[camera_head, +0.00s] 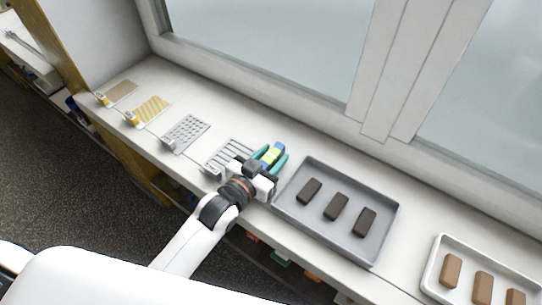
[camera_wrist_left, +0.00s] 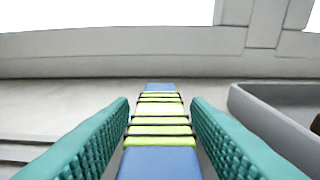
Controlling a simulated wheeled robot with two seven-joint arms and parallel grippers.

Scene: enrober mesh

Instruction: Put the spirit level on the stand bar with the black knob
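A blue block with yellow-green bands and dark lines, which looks like the spirit level (camera_head: 272,154), lies on the white counter between the fingers of my left gripper (camera_head: 269,158). In the left wrist view, the level (camera_wrist_left: 160,130) runs away from me between the two ribbed teal fingers (camera_wrist_left: 160,120). A narrow gap shows on each side, so the fingers look open around it. Several flat panels have small stands at their front corners; the nearest is a slatted panel (camera_head: 232,152) with a small stand (camera_head: 211,170). I cannot make out a black knob. My right gripper is out of view.
A grey tray (camera_head: 330,245) with dark brown bars is just right of my left gripper. A white tray (camera_head: 436,285) with lighter bars is further right. Grey dotted (camera_head: 186,132), yellow-striped (camera_head: 151,110) and tan (camera_head: 121,92) panels line the left. A window frame (camera_head: 300,93) bounds the back.

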